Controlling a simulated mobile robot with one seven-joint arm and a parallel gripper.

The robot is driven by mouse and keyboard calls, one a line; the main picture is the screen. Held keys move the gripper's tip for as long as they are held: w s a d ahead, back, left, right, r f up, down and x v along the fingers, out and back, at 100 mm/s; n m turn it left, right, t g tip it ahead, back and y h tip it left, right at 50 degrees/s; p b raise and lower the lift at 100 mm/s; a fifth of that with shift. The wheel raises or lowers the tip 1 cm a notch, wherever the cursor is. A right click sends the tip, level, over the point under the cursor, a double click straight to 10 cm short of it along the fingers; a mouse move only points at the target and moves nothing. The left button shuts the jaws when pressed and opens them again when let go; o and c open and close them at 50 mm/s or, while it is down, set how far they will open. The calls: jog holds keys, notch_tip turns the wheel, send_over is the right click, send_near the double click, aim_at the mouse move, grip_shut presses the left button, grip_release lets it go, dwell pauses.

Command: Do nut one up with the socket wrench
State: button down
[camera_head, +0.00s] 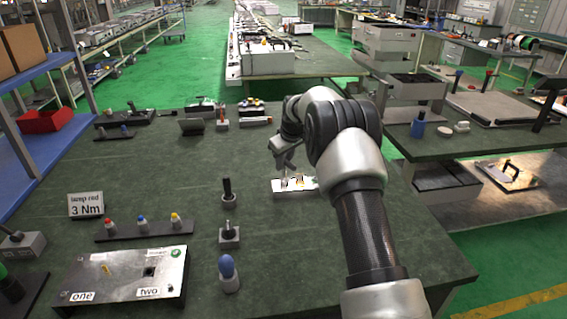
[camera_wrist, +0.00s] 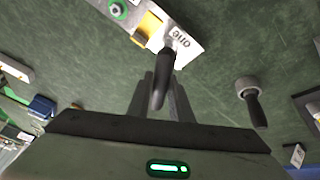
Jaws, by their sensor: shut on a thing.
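My gripper (camera_head: 283,150) is over the small pale plate (camera_head: 293,193) in the middle of the table. In the wrist view my gripper (camera_wrist: 163,98) is shut on a dark, rod-like tool, seemingly the socket wrench (camera_wrist: 160,83). Its far end reaches the plate (camera_wrist: 192,47) beside the label "one" (camera_wrist: 180,38). The nut at that spot is hidden, so I cannot tell whether the socket sits on it. A yellow block (camera_wrist: 148,28) and a green ring (camera_wrist: 118,9) are also on the plate.
A black-handled tool in a grey round holder (camera_head: 228,190) stands left of the plate. A box labelled "one" and "two" (camera_head: 120,272), a blue-topped piece (camera_head: 228,272), a rack of coloured pieces (camera_head: 145,228) and a "3 Nm" sign (camera_head: 86,206) are nearer. The table's right side is clear.

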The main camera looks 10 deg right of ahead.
jog(key=shift+m+h+p, duration=0.3)
jog(key=shift+m+h, duration=0.2)
jog(key=shift+m, duration=0.6)
jog(key=shift+d+m+h, duration=0.1)
jog(key=shift+m+h, duration=0.2)
jog(key=shift+m, duration=0.6)
jog(key=shift+m+h+p, duration=0.6)
jog(key=shift+m+p, duration=0.05)
jog(key=shift+m, duration=0.45)
jog(key=shift+d+f+m+h, duration=0.1)
jog(key=shift+m+h, duration=0.2)
jog(key=shift+m, duration=0.6)
